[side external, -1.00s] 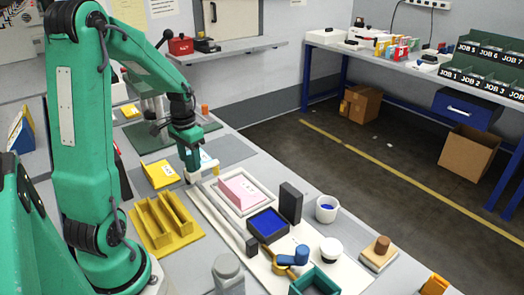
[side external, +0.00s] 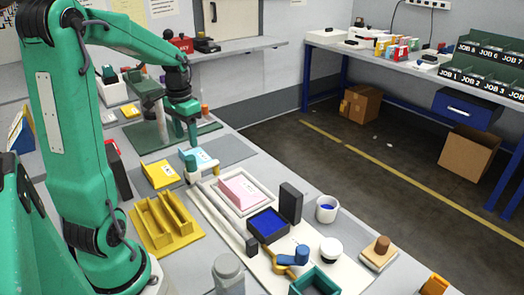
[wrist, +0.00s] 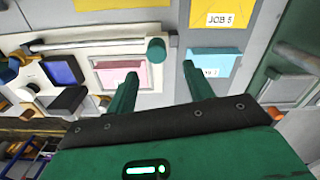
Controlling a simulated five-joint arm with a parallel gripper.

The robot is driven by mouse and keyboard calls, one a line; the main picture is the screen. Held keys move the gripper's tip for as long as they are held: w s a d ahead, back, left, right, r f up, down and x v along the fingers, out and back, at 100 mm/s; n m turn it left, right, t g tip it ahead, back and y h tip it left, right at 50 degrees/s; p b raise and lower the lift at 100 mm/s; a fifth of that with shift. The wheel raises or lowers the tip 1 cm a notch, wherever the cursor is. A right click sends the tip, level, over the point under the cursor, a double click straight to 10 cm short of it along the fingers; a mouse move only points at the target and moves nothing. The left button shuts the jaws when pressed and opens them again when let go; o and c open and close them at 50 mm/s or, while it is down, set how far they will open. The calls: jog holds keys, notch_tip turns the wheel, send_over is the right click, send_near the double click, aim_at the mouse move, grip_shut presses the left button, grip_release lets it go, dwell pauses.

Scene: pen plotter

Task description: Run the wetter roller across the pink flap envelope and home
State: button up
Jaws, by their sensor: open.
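The wetter roller (side external: 203,168), a pale bar with a teal handle, sits at the far end of its rail, just beyond the pink envelope. Its teal knob also shows in the wrist view (wrist: 155,50). The pink flap envelope (side external: 241,191) lies in a pale frame on the long white base, and it also shows in the wrist view (wrist: 122,75). My gripper (side external: 186,138) is open and empty, above and beyond the roller. In the wrist view my gripper's fingers (wrist: 160,84) stand wide apart, with nothing between them.
A blue envelope (side external: 199,159) lies on a grey mat behind the roller. A blue ink pad (side external: 267,222) and an upright dark block (side external: 291,203) stand on the near side of the pink envelope. A yellow slotted rack (side external: 166,223) is at left.

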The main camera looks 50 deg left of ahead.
aim_at(190, 157)
jog(key=shift+d+f, duration=0.35)
jog(key=shift+f, duration=4)
grip_shut()
jog(key=d, duration=2.7)
jog(key=shift+d, duration=0.2)
